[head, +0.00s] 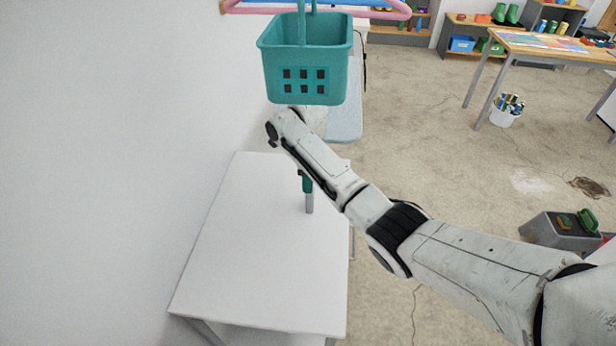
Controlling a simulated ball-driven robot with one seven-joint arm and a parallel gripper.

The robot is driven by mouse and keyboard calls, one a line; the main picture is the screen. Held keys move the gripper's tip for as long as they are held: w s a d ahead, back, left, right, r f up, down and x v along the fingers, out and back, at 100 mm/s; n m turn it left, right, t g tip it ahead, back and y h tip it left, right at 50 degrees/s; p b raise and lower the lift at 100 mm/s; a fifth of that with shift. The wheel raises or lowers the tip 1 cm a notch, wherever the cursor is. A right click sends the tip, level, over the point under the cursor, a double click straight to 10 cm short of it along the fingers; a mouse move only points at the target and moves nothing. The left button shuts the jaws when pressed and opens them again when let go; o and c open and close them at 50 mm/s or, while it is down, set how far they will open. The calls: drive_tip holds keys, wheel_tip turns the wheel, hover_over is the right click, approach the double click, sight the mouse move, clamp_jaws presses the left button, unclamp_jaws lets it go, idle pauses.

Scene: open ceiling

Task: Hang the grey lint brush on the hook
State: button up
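A slim object with a grey lower end and a teal upper part, likely the lint brush (309,203), shows upright just below my arm in the head view. Its top is hidden behind my arm, and I cannot tell whether it touches the white table (225,270) or hangs above it. My gripper is mostly hidden behind my own arm; a small dark part shows beside the teal section. I cannot see its fingertips or whether they hold the brush. I cannot make out the hook for certain.
A teal basket (305,85) hangs by its handle near pink and blue bars (375,12) at the top, just above my arm. A white wall (100,150) borders the table on the left. The table's front is clear. A grey box (560,230) stands on the floor right.

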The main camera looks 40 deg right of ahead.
drive_tip(key=o, duration=0.4)
drive_tip(key=shift+f+b, duration=0.15)
drive_tip(key=shift+b, duration=0.65)
drive_tip(key=r, duration=0.8)
drive_tip(key=shift+s+d, duration=0.1)
drive_tip(key=shift+d, duration=0.15)
